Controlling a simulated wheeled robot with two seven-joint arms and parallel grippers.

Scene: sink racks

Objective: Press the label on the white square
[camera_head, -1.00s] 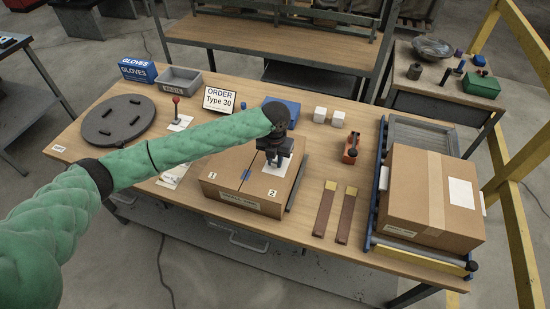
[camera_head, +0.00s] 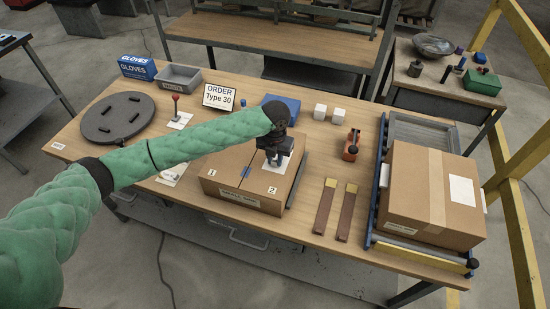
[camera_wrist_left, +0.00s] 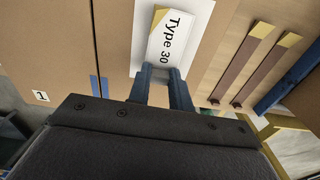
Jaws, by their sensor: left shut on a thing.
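My left gripper (camera_head: 273,164) is over the "2" side of the closed cardboard box (camera_head: 232,165). In the wrist view its two dark blue fingers (camera_wrist_left: 163,78) are shut on the lower end of a white label (camera_wrist_left: 168,40) with the print "Type 30" and a yellow corner. The label lies over the white square (camera_wrist_left: 197,22), whose edges show around it. The white square also shows in the head view (camera_head: 288,175), partly hidden by the gripper. I cannot tell whether the label touches it. My right gripper is not in view.
An order sign (camera_head: 219,97) reads "Type 30". A blue case (camera_head: 283,106) is behind my gripper. A large taped box (camera_head: 410,190) stands on the rollers at the right.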

